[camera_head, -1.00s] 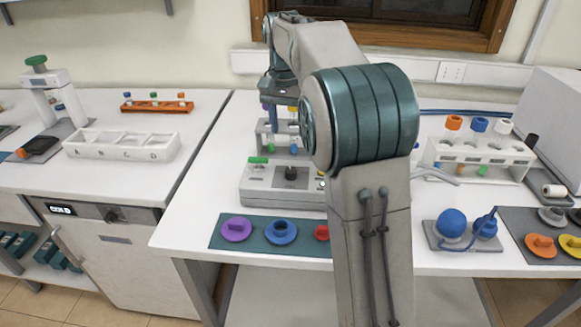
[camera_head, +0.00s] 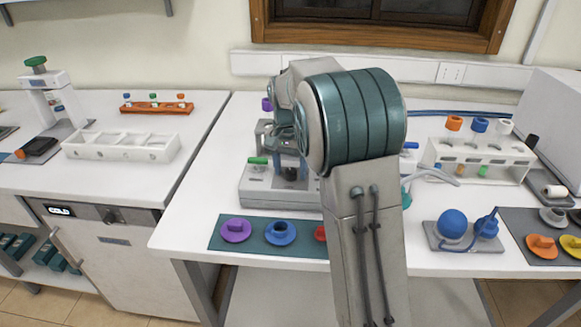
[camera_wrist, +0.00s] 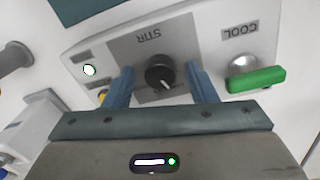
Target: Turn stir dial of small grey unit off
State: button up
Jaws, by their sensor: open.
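The small grey unit (camera_head: 258,195) stands on the right-hand table. In the wrist view its panel (camera_wrist: 205,40) fills the upper half, upside down, with STIR and COOL labels. The black stir dial (camera_wrist: 160,73) is round, with a white pointer mark aimed to the lower right in that view. My gripper (camera_wrist: 161,77) is open, with one blue finger on each side of the dial and visible gaps between. In the head view my gripper (camera_head: 290,165) is low over the unit and partly hides the dial. A green lever (camera_wrist: 256,80) sits beside the right finger.
A white lamp (camera_wrist: 90,70) and a partly hidden yellow part (camera_wrist: 103,96) are left of the dial. A teal mat (camera_head: 217,236) with coloured pieces lies in front of the unit. A white tube rack (camera_head: 480,155) and blue sphere (camera_head: 452,223) stand to the right.

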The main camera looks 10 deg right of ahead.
jog(key=c, duration=1)
jog(key=shift+r+n, duration=0.1)
jog(key=shift+n, duration=0.2)
jog(key=n, duration=0.3)
jog(key=shift+p, duration=0.35)
jog(key=shift+n+t, duration=0.3)
jog(key=shift+n, duration=1.9)
jog(key=o, duration=1)
